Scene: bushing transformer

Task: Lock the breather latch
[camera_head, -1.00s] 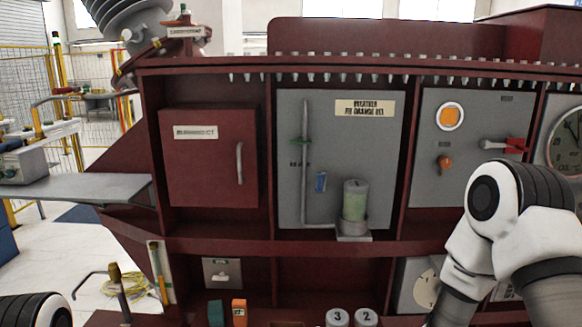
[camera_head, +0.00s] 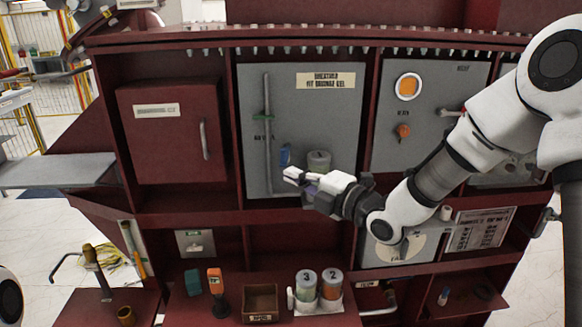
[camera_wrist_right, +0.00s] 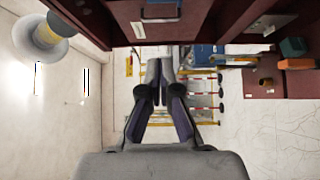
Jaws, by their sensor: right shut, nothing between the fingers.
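The breather panel (camera_head: 341,117) is a grey plate with a yellowish label in the middle of the red cabinet. The breather canister (camera_head: 319,161) stands low on it, its lower part hidden behind my right gripper. A small blue part (camera_head: 285,155), possibly the latch, sits left of the canister; its position cannot be read. My right gripper (camera_head: 287,174) points left in front of the panel, just below the blue part, shut and empty. Contact cannot be told. Its closed fingers also show in the right wrist view (camera_wrist_right: 160,85). My left gripper is out of view.
A vertical pipe (camera_head: 267,135) runs left of the blue part. A red door with a handle (camera_head: 204,140) is further left. An orange knob (camera_head: 403,131) is on the right panel.

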